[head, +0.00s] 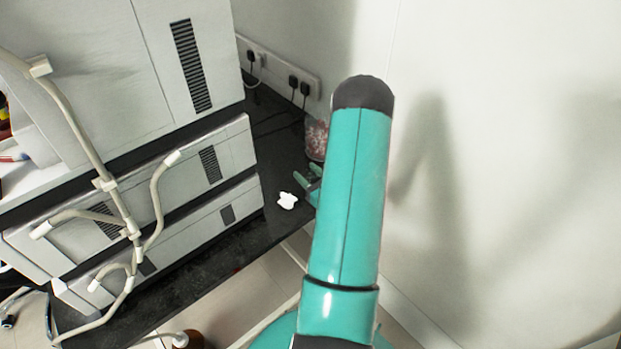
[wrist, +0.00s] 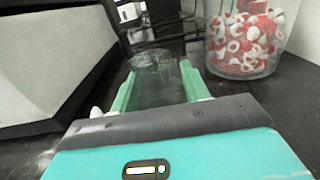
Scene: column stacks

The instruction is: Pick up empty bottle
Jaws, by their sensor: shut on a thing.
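A clear, empty-looking bottle (wrist: 153,64) stands between the fingers of my gripper (wrist: 158,78) in the wrist view. The green fingers are shut on it, one on each side. Its see-through body makes its outline faint against the dark bench. In the head view my gripper (head: 313,184) shows only in part at the left of my teal arm, low over the black bench. I cannot make out the bottle in the head view; my arm covers that spot.
A clear jar of red and white rings (wrist: 246,38) stands close on the right, by the wall; it also shows in the head view (head: 316,140). Stacked white instruments (head: 190,165) fill the left. A small white object (head: 287,200) lies on the black bench (head: 268,228). Sockets and cables are behind.

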